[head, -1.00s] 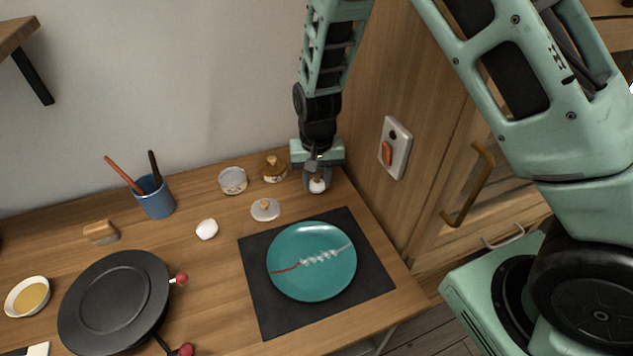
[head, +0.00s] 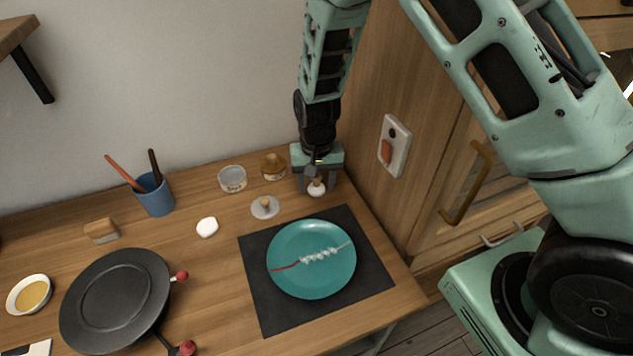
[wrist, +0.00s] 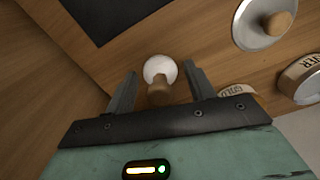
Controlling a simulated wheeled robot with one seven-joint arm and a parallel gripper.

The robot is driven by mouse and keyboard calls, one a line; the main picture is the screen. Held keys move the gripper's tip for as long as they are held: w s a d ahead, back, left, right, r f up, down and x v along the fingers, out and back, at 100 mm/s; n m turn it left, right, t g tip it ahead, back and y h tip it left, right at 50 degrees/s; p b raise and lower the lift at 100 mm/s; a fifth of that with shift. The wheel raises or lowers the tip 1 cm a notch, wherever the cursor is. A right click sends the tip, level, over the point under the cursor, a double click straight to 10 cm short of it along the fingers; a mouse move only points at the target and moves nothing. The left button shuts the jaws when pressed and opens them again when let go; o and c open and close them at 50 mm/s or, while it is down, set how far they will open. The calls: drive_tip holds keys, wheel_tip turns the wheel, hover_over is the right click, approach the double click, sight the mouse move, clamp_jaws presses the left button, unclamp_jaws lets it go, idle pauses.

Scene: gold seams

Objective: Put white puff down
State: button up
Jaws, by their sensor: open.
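The white puff (head: 316,189), a round white pad with a wooden knob, is at the back right of the wooden table, behind the dark mat. It appears to rest on the table. My gripper (head: 317,184) is above it with its fingers apart on either side. In the wrist view the puff (wrist: 160,70) lies between the open fingertips (wrist: 160,80), with a visible gap to each finger. Its knob points toward my palm.
A teal plate (head: 285,281) with a seam lies on the dark mat (head: 274,318). The cabinet wall (head: 365,120) is close on the right.

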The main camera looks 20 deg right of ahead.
wheel_tip(320, 180, up, 11)
drive_tip(key=shift+r+b, duration=0.15)
drive_tip(key=shift+b, duration=0.7)
drive_tip(key=s+a+r+n, duration=0.2)
drive_tip(key=s+n, duration=0.1)
drive_tip(key=s, duration=0.6)
drive_tip(key=s+a+r+n, duration=0.2)
drive_tip(key=s+r+n, duration=0.1)
drive_tip(key=s, duration=0.6)
drive_tip(key=s+a+r+n, duration=0.2)
drive_tip(key=s+r+n, duration=0.1)
drive_tip(key=s, duration=0.5)
drive_tip(key=shift+s+n+y, duration=0.3)
drive_tip(key=shift+s+n, duration=0.1)
drive_tip(key=shift+n, duration=0.5)
drive_tip(key=shift+s+a, duration=0.1)
drive_tip(key=shift+a, duration=0.05)
